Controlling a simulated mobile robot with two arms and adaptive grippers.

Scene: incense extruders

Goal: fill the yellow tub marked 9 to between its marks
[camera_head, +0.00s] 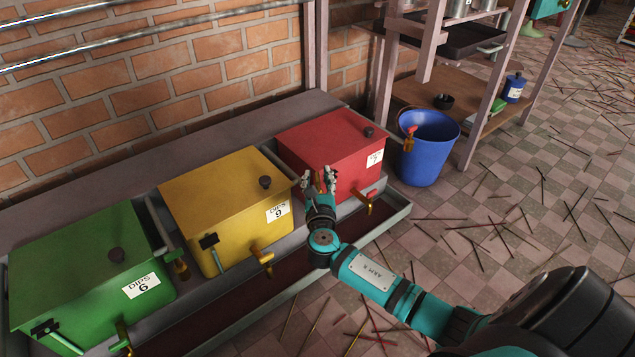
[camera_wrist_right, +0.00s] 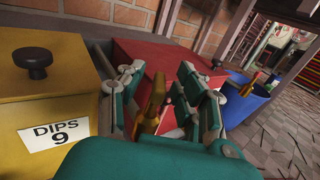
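The yellow tub (camera_head: 225,190) stands in the middle of a row of three, lid on, with a dark knob on top. Its label reads DIPS 9 in the right wrist view (camera_wrist_right: 55,132). My left gripper is not in view.
A green tub (camera_head: 80,255) stands left and a red tub (camera_head: 330,150) right, both with taps over a dark trough (camera_head: 245,310). A blue bucket (camera_head: 428,155) with a brass item on its rim stands by a shelf. Loose sticks litter the tiled floor.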

